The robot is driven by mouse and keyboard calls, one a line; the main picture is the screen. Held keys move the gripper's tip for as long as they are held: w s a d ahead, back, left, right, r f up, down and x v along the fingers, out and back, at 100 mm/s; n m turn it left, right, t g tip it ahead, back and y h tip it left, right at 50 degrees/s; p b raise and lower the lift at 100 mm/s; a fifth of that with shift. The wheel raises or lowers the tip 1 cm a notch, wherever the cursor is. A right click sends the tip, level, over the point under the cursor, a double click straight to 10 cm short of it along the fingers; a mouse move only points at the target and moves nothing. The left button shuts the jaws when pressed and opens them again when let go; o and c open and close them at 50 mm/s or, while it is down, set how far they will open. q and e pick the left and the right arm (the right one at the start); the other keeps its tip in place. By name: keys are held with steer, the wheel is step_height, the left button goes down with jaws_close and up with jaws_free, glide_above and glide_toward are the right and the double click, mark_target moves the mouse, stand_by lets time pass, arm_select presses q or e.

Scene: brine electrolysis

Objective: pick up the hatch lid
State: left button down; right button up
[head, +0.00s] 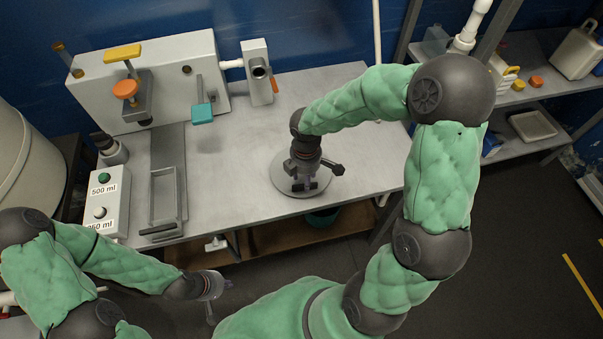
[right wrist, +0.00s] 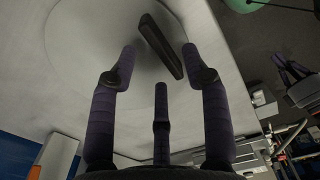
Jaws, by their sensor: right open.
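The hatch lid (head: 283,184) is a round, flat grey disc lying on the bench near its front edge, partly hidden by my right gripper. In the right wrist view the lid (right wrist: 85,42) fills the upper left, with a dark bar handle (right wrist: 158,42) slanting across it. My right gripper (head: 306,185) is above the lid and points down. In the right wrist view its fingers (right wrist: 160,62) are spread, with the handle between and just beyond the tips, and nothing is held. My left gripper (head: 215,288) hangs low in front of the bench, away from the lid; its fingers are unclear.
The metal bench (head: 240,165) is clear around the lid. A narrow tray (head: 164,196) and a button box (head: 103,203) stand to the left. A white panel (head: 160,80) with valves stands behind. A shelf rack (head: 540,85) is at the right.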

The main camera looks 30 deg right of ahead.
step_height(320, 180, down, 4)
steer(key=shift+r+b, duration=0.1)
steer(key=shift+b, duration=0.75)
steer(key=shift+r, duration=0.1)
jaws_close()
